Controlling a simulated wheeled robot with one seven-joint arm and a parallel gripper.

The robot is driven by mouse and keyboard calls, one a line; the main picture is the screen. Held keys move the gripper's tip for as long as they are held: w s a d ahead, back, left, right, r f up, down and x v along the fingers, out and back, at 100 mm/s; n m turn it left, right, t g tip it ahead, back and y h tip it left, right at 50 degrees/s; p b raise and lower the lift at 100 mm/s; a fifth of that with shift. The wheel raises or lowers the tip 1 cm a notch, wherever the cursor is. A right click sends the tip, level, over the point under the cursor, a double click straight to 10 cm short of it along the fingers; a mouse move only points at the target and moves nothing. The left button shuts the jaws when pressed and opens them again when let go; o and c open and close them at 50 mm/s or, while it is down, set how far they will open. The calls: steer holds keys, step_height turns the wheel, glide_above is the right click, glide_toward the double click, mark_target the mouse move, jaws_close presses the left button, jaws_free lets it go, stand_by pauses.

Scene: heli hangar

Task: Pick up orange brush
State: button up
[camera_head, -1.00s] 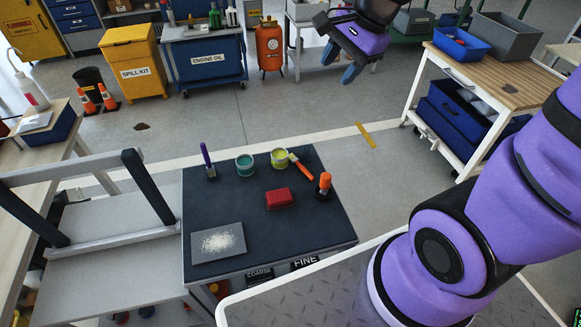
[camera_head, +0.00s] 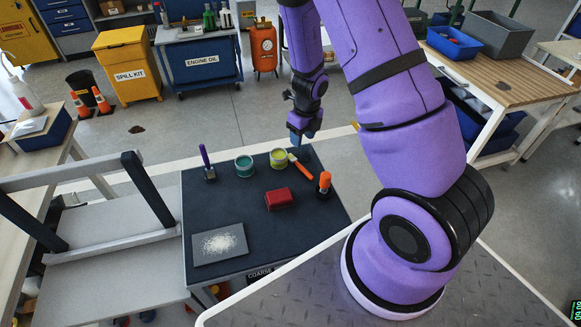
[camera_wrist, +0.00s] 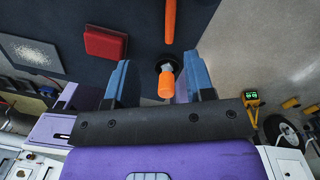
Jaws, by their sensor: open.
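Two orange-handled tools are on the dark table top (camera_head: 235,215). A short orange-handled brush (camera_head: 324,182) stands upright on a black round head near the table's right edge. A longer orange handle (camera_head: 303,171) with a pale end lies or leans beside the yellow can (camera_head: 278,157). My gripper (camera_head: 305,137) is raised near the table's far right corner, open and empty. In the wrist view, the upright orange brush (camera_wrist: 165,86) appears between my blue fingertips (camera_wrist: 158,78), apart from both. The longer orange handle (camera_wrist: 170,22) appears at the top; its pale end is out of frame.
A red block (camera_head: 279,198) sits left of the upright brush. A teal can (camera_head: 244,165) and a purple-handled brush (camera_head: 206,162) stand at the far left. A plate with white powder (camera_head: 200,256) lies at the near left. A wooden-topped cart (camera_head: 500,82) stands at the right.

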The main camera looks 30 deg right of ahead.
mark_target(304, 168)
steer(key=shift+s+d+f+m+h, duration=0.15)
steer(key=shift+f+m, duration=0.2)
steer(key=shift+f, duration=2.05)
steer(key=shift+d+f+m+h, duration=0.15)
steer(key=shift+f+m, duration=0.15)
steer(key=shift+f, duration=2.05)
steer(key=shift+s+d+f+m, duration=0.15)
steer(key=shift+f+m, duration=0.2)
steer(key=shift+f, duration=2.05)
steer(key=shift+w, duration=0.1)
jaws_close()
